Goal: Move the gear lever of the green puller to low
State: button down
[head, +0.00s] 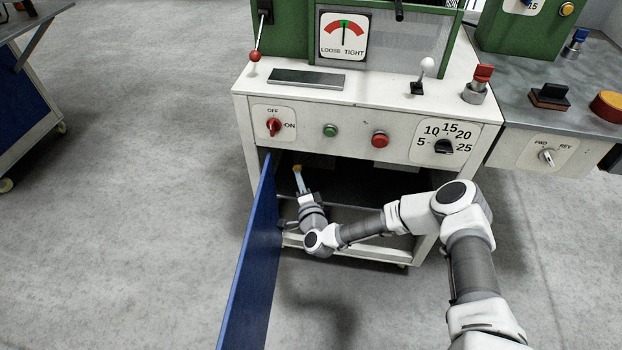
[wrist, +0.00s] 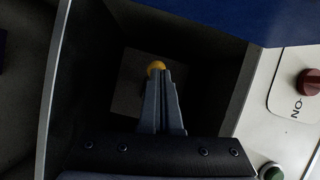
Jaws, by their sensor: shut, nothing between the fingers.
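The green puller (head: 282,30) stands on a white cabinet (head: 350,120) in the head view. Inside its open lower compartment a small yellow-orange knob (head: 297,167) shows; it may be the gear lever's end. In the wrist view the knob (wrist: 155,67) sits just beyond the fingertips, against a grey plate (wrist: 130,85). My gripper (head: 299,174) reaches into the compartment, with its fingers shut and nothing held. In the wrist view its fingertips (wrist: 162,73) overlap the knob's lower right edge; I cannot tell whether they touch. The lever's shaft and any low mark are hidden or too dark.
The blue door (head: 255,270) hangs open left of my arm. The white front panel above the opening carries a red switch (head: 273,127), a green button (head: 330,131), a red button (head: 380,139) and a dial (head: 444,147). Open grey floor (head: 140,230) lies to the left.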

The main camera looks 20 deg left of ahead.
jog(key=shift+a, duration=0.4)
jog(key=shift+a+r, duration=0.25)
jog(key=shift+r, duration=0.05)
jog(key=f+p+v, duration=0.1)
jog(key=p+v, duration=0.3)
jog(key=v, duration=1.3)
jog(key=shift+s+d+r, duration=0.15)
jog(key=shift+s+d, duration=0.05)
jog(key=shift+d, duration=0.3)
